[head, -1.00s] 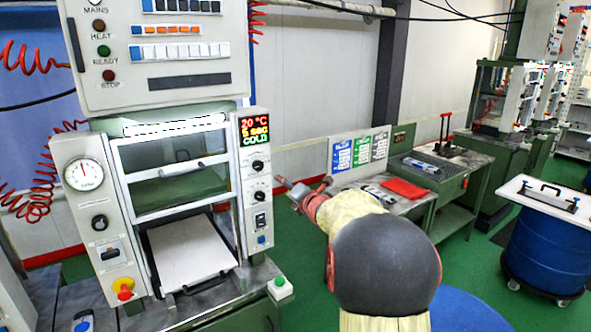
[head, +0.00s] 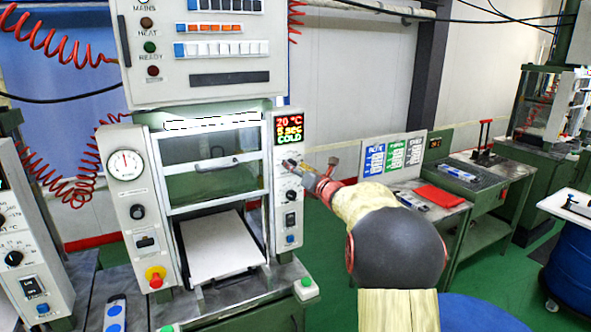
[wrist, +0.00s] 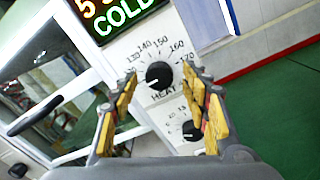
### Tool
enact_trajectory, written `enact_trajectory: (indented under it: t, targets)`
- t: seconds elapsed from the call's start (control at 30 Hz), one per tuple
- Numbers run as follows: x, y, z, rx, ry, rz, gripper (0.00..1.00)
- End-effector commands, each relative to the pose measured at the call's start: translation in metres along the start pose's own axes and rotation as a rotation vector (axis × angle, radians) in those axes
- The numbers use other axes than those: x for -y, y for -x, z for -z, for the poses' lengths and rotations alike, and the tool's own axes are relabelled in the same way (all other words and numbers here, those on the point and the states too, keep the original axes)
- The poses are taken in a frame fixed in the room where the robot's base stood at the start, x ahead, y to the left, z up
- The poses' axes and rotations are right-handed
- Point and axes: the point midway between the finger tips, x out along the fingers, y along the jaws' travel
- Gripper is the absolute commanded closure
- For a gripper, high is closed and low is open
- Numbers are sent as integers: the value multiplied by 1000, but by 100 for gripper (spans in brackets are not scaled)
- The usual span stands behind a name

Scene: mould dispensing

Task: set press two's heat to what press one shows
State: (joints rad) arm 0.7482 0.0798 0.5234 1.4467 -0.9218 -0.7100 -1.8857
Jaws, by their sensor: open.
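The press in front of me (head: 215,160) has a display (head: 289,127) reading 20 °C, 5 sec and COLD. Its HEAT knob (wrist: 159,75) is black, with a scale around it marked from about 130 to 170. The knob's white pointer aims to the lower left, near the low end. My gripper (wrist: 160,82) is open, its yellow-padded fingers to either side of the HEAT knob; contact cannot be told. In the head view my gripper (head: 308,167) is at the right panel, partly hiding the knobs. A second dial (wrist: 191,130) sits below the HEAT knob.
Another press's control panel (head: 30,240) stands at the left edge, its display cut off. A sign board (head: 392,156) and a red cloth (head: 438,196) are on the bench to the right. A blue drum (head: 570,255) stands far right. Green floor lies open between.

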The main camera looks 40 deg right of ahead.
Motion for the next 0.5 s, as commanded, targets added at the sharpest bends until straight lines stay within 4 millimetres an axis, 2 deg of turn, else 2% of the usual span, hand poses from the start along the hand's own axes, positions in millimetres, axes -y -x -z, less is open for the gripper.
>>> enact_trajectory:
  t: [0.3,0.5]
  targets:
    - [0,-3,0,0,0,0,54]
    - [0,-3,0,0,0,0,65]
